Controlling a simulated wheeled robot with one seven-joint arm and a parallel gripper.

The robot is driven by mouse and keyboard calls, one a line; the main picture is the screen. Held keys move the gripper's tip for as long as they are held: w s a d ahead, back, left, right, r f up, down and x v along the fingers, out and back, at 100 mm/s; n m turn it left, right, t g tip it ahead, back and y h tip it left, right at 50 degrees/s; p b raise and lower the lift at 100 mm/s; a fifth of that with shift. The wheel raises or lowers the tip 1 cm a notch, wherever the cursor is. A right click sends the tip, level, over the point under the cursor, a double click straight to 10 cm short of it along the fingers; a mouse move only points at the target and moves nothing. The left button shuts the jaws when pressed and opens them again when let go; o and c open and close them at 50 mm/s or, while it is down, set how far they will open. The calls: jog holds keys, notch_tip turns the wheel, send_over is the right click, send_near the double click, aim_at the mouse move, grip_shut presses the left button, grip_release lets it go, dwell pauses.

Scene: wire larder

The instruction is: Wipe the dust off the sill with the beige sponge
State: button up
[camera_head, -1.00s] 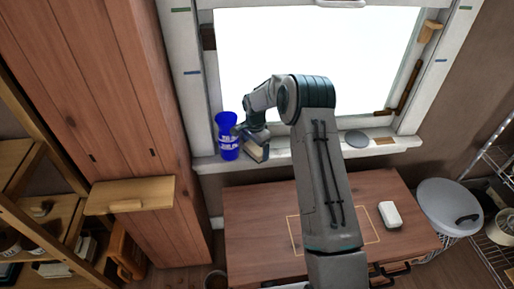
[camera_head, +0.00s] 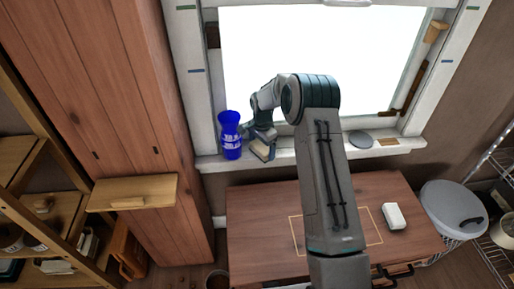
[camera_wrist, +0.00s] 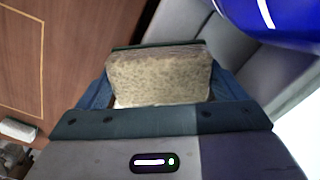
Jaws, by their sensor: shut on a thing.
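The beige sponge (camera_wrist: 158,76) is held between the fingers of my gripper (camera_wrist: 160,95) in the wrist view. In the head view the sponge (camera_head: 262,150) is at the left part of the white sill (camera_head: 285,157), just right of the blue vase. My gripper (camera_head: 262,138) is shut on it. I cannot tell whether the sponge touches the sill. My arm hides part of the sill's middle, and no dust can be made out.
The blue vase (camera_head: 231,135) stands on the sill's left end, close to my gripper; it also shows in the wrist view (camera_wrist: 285,20). A grey disc (camera_head: 361,138) and a brown flat piece (camera_head: 388,142) lie on the sill's right. A white block (camera_head: 394,216) lies on the wooden cabinet (camera_head: 265,225) below.

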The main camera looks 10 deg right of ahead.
jog(key=shift+d, duration=0.25)
jog(key=shift+d+f, duration=0.15)
jog(key=shift+d, duration=0.55)
jog(key=shift+s+d, duration=0.1)
jog(key=shift+d, duration=0.05)
jog(key=shift+d, duration=0.25)
jog(key=shift+d+r, duration=0.15)
jog(key=shift+d, duration=0.6)
jog(key=shift+d+r, duration=0.1)
jog(key=shift+d, duration=0.6)
jog(key=shift+d, duration=0.1)
